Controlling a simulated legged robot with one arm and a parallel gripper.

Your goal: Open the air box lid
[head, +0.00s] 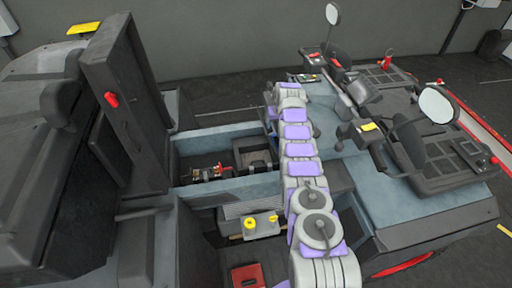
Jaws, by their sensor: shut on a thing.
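My arm runs from the bottom right up and away over the middle of an open vehicle body and bends down at its far end. My gripper (271,113) shows only in part there, small and dark, mostly behind my arm links. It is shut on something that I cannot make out. Below and left of it is an open bay (228,132) with a dark box-shaped part (255,154) inside. I cannot tell for certain which part is the air box lid; it may be hidden by my arm.
A tall dark panel (117,95) with a red knob stands raised at the left. Handlebars with a mirror (438,105) and a dark rack (450,160) are at the right. A ledge with yellow caps (250,223) and a red part (248,276) lie low, left of my arm.

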